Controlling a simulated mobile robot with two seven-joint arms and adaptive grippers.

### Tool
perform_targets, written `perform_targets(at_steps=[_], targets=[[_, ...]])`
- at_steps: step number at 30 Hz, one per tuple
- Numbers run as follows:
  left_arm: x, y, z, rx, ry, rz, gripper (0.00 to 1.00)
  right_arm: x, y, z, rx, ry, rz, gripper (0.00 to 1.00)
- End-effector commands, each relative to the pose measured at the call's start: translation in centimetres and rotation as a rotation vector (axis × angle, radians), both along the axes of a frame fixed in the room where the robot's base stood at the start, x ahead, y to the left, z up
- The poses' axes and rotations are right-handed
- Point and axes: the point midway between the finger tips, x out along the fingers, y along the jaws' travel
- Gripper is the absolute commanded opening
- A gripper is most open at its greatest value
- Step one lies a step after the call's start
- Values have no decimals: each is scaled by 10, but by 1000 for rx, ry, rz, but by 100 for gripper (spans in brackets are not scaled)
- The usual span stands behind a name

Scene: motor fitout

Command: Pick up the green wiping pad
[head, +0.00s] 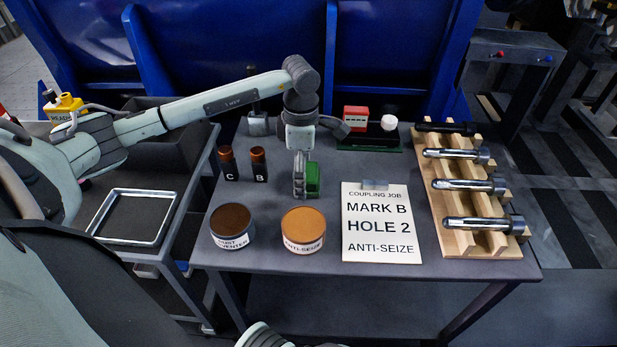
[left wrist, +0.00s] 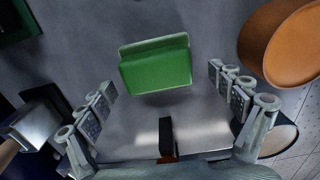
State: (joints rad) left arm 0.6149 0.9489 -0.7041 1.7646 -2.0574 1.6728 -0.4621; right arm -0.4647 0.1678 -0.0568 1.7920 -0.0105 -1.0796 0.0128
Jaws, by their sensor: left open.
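The green wiping pad (head: 313,180) lies on the grey table, behind the orange-topped tin. In the left wrist view the pad (left wrist: 157,70) is a green block with a paler ledge along its upper edge. My left gripper (head: 300,188) hangs from above close beside the pad, on its left in the head view. In the left wrist view my left gripper (left wrist: 160,82) has its fingers spread wide and empty, with the pad seen between and past the fingertips. Whether a finger touches the pad cannot be told.
The anti-seize tin (head: 303,230) and a dark-topped tin (head: 232,226) stand in front. Bottles C (head: 228,164) and B (head: 259,165) stand left. A job card (head: 381,225) and a wooden rack (head: 440,205) with metal bolts lie right. A red box (head: 355,118) stands behind.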

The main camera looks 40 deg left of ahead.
Motion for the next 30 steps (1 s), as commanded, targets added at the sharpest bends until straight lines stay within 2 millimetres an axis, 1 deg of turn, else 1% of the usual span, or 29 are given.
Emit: perform_targets(at_steps=[2, 18, 26, 30], targets=[[0, 0, 0, 0, 0, 0, 93, 0, 0, 0, 0, 0, 0, 67], [-1, 0, -1, 0, 1, 0, 26, 0, 0, 0, 0, -1, 0, 67], [-1, 0, 0, 1, 4, -1, 25, 1, 0, 0, 0, -2, 0, 67], [0, 0, 10, 2, 1, -1, 25, 1, 0, 0, 0, -2, 0, 67]])
